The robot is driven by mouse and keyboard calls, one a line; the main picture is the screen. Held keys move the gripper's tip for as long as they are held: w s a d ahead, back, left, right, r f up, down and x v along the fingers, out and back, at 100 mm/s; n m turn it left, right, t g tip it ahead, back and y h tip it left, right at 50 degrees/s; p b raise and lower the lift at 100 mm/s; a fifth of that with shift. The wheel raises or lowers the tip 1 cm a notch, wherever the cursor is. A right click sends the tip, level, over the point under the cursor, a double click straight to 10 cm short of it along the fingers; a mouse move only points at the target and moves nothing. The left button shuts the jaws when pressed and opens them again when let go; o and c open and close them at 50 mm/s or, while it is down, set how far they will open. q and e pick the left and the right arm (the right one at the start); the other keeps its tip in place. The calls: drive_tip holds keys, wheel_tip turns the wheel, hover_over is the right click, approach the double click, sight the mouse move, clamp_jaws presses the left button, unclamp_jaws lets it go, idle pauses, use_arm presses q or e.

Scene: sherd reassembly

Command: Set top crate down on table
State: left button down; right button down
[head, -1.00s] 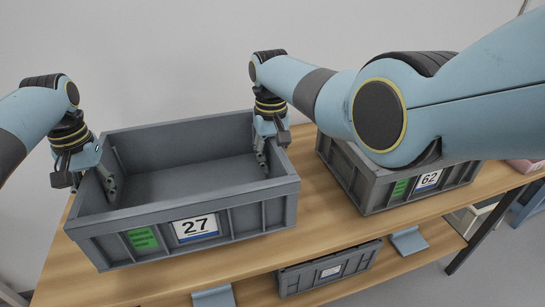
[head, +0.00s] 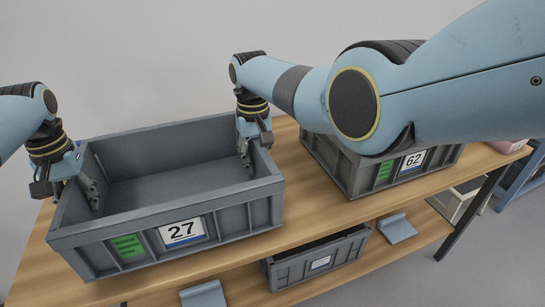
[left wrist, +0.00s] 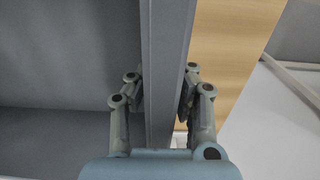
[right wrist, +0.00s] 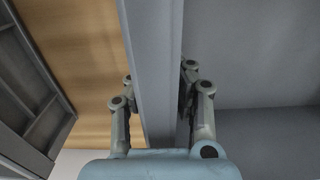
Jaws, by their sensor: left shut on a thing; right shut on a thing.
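A grey crate labelled 27 (head: 232,221) is at the left of the head view, over the wooden table (head: 300,205). It looks empty and roughly level. Whether its base touches the table top cannot be told. My left gripper (head: 76,180) is shut on its left wall; in the left wrist view the fingers (left wrist: 160,100) straddle the crate's rim (left wrist: 166,60). My right gripper (head: 246,150) is shut on its right wall; in the right wrist view the fingers (right wrist: 160,100) straddle the rim (right wrist: 152,50).
A second grey crate labelled 62 (head: 350,170) stands on the table to the right, partly behind my right arm, with a gap of bare wood between. Another grey crate (head: 295,269) sits on the lower shelf. A pink item (head: 508,146) lies at the table's far right.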

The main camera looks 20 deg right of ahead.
sight(70, 180)
use_arm(q)
drive_tip(key=shift+f, duration=0.5)
use_arm(e)
drive_tip(key=shift+f, duration=0.5)
use_arm(q)
drive_tip(key=c, duration=1.7)
unclamp_jaws()
drive_tip(key=shift+s+f+b, duration=0.1)
drive_tip(key=shift+f+b, duration=0.15)
drive_tip(key=shift+b, duration=0.15)
use_arm(e)
drive_tip(key=c, duration=1.7)
unclamp_jaws()
drive_tip(key=shift+f, duration=0.2)
use_arm(q)
drive_tip(key=o, duration=0.5)
drive_tip(key=shift+r, duration=0.2)
use_arm(e)
drive_tip(key=o, duration=0.5)
drive_tip(key=shift+r, duration=0.15)
use_arm(q)
wheel_tip(70, 180, up, 11)
drive_tip(key=shift+r, duration=0.5)
use_arm(e)
drive_tip(key=shift+r, duration=0.15)
wheel_tip(70, 180, up, 12)
drive_tip(key=shift+f, duration=0.15)
